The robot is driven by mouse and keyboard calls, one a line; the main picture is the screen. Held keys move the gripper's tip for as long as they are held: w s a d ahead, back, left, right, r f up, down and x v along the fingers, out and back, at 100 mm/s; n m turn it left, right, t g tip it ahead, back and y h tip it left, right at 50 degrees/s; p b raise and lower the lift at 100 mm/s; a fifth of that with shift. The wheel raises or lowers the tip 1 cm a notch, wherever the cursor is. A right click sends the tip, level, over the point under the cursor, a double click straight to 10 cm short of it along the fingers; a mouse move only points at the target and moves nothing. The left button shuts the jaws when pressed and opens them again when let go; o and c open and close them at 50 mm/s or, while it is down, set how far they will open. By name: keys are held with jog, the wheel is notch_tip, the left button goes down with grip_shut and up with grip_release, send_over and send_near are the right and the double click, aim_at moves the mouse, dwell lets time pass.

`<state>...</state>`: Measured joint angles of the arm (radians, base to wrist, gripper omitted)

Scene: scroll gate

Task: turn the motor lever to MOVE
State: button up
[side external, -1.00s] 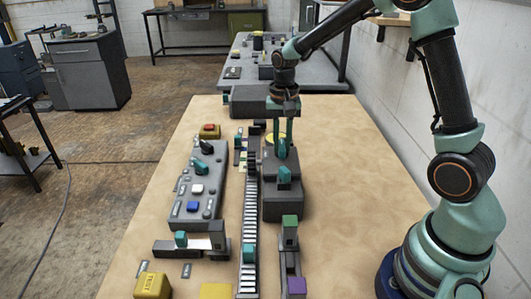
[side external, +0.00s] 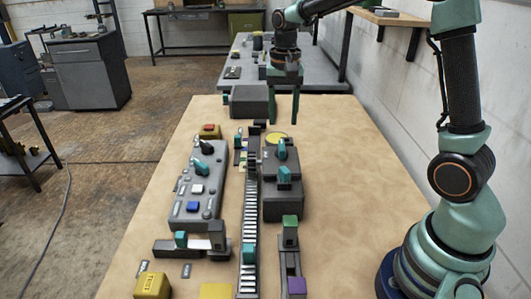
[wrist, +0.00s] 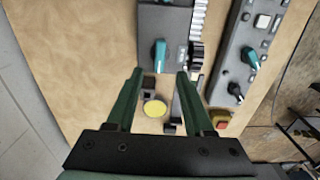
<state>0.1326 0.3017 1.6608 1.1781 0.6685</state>
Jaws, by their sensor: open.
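A dark motor box (side external: 284,200) stands right of the rack on the wooden table. A teal lever (side external: 282,149) stands upright on its far part, with a second teal piece (side external: 284,174) nearer the camera. In the wrist view one teal lever (wrist: 160,53) shows on the box, beyond my fingertips. I cannot read any MOVE marking. My gripper (side external: 286,120) is open and empty, raised above the far end of the box and apart from the lever. Its two green fingers also show spread in the wrist view (wrist: 160,72).
Left of the toothed rack (side external: 249,215) is a grey panel (side external: 186,210) with a teal knob, a black knob and buttons. A red-topped yellow button (side external: 210,131) and a yellow disc (side external: 277,138) lie beyond. The table's right side (side external: 345,170) is clear.

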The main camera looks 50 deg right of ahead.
notch_tip(320, 180, up, 4)
jog(key=shift+r, duration=0.1)
dwell(0.4)
jog(key=s+a+n+t, duration=0.2)
jog(key=s+n, duration=0.2)
jog(key=s, duration=0.3)
jog(key=s+a+r+n+t, duration=0.1)
jog(key=s+a+n+t, duration=0.2)
jog(key=s+n, duration=0.2)
jog(key=shift+s+a+t, duration=0.3)
jog(key=shift+s+a, duration=0.05)
jog(key=shift+s, duration=0.6)
